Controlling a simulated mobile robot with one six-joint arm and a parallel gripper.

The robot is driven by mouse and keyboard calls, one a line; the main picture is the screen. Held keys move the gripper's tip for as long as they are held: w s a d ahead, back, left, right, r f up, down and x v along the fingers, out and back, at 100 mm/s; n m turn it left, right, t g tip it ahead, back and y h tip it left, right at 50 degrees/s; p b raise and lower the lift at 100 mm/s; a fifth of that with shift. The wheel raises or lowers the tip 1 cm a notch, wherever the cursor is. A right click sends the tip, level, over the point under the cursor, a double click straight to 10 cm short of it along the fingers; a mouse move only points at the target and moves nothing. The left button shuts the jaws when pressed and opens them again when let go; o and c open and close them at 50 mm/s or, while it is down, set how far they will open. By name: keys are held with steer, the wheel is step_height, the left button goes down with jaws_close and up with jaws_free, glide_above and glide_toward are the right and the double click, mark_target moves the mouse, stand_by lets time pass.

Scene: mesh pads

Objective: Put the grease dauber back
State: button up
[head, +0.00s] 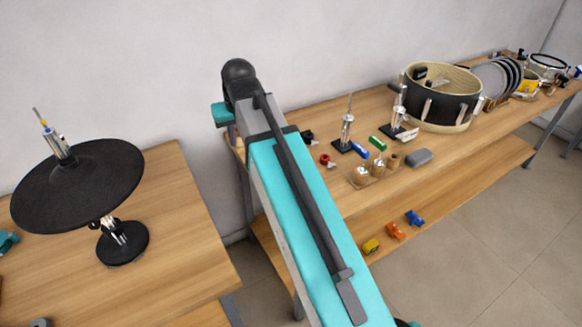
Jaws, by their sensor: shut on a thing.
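My gripper is not visible; my teal and grey arm crosses the middle of the view and hides what is behind it. On the right bench a small wooden holder (368,182) carries several small pots. A blue-handled tool (360,150) stands in one pot and a green-handled tool (378,143) in another. The pot at the right (393,161) shows no handle. The view is too small to tell whether either tool is the grease dauber. No dauber shows in a gripper.
A black cymbal (80,180) on a stand occupies the left table (185,215). The right bench (320,190) also bears metal stands (347,130), a grey block (419,157), a red part (327,160) and a drum (440,105). Coloured pieces (394,230) lie on its lower shelf.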

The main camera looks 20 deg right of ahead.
steer(key=shift+a, duration=0.25)
stand_by(0.3)
